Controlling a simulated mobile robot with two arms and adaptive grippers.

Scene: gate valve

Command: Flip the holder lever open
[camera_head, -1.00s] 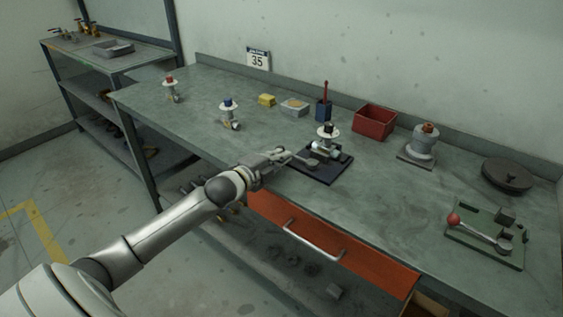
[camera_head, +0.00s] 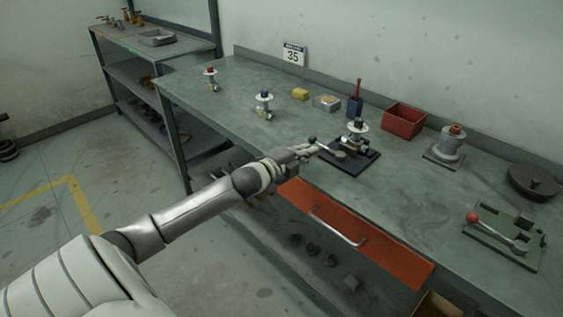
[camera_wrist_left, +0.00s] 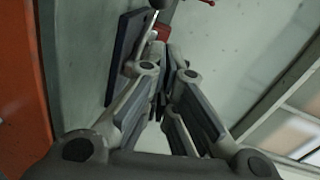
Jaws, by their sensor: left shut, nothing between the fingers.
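A valve (camera_head: 357,130) with a white disc and dark top stands on a dark holder plate (camera_head: 368,165) on the workbench. A small grey lever-like part (camera_head: 335,154) lies at the plate's left side, close to my fingertips. My left gripper (camera_head: 315,146) is at the plate's left edge, shut and empty. In the left wrist view, its fingers (camera_wrist_left: 163,60) come together beside the dark blue plate (camera_wrist_left: 124,45), with a shiny metal part (camera_wrist_left: 161,31) just beyond the tips. I cannot tell whether they touch the lever. My right gripper is not in view.
A green fixture (camera_head: 485,245) with a red-ball lever (camera_head: 472,218) sits at the right. A red bin (camera_head: 403,120), a grey flanged part (camera_head: 450,148) and a dark handwheel (camera_head: 534,181) stand along the back. An orange drawer (camera_head: 390,250) is below the bench's front edge.

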